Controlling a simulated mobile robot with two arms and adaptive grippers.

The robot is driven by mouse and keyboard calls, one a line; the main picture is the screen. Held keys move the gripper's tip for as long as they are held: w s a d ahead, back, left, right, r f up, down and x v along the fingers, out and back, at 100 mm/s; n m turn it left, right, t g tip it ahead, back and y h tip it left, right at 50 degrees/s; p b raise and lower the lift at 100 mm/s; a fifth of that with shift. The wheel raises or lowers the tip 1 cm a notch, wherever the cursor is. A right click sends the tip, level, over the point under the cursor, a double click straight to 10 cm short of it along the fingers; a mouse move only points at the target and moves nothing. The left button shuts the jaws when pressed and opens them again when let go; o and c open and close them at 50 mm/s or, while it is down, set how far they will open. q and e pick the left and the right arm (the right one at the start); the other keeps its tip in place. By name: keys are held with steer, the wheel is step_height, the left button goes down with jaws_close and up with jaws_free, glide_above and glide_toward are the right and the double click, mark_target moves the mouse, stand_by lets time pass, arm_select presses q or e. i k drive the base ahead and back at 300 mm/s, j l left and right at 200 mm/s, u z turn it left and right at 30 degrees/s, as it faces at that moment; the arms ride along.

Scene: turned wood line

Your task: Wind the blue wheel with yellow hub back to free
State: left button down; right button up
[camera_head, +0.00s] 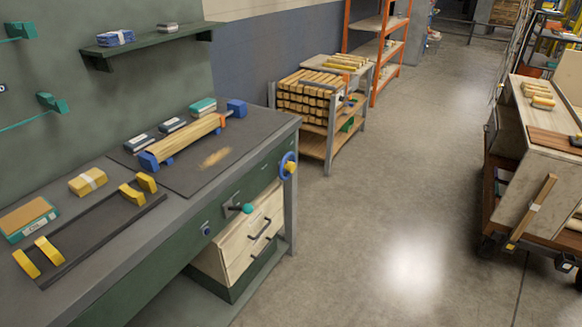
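The blue wheel with the yellow hub (288,165) is mounted at the right end of the workbench (113,248), just below the top's corner. It is seen at a slant, and its exact turn position cannot be told. A light wood piece (187,138) lies between blue end blocks on the bench top, with an orange part near its right end. Neither of my grippers is in view, and nothing touches the wheel.
A teal-knobbed lever (246,208) sticks out from the bench front above wooden drawers (240,242). A rack of wood blanks (312,97) stands behind the bench. A wooden cart (535,150) stands at the right. The concrete floor (410,200) between is clear.

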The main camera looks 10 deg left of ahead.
mark_target(286, 166)
steer(key=u, duration=0.35)
steer(key=i+l+u, duration=0.25)
steer(key=l, duration=0.4)
steer(key=l+u, duration=0.3)
steer(key=l, duration=0.35)
steer(key=l+u, duration=0.25)
steer(key=l, duration=0.45)
steer(key=i, duration=0.05)
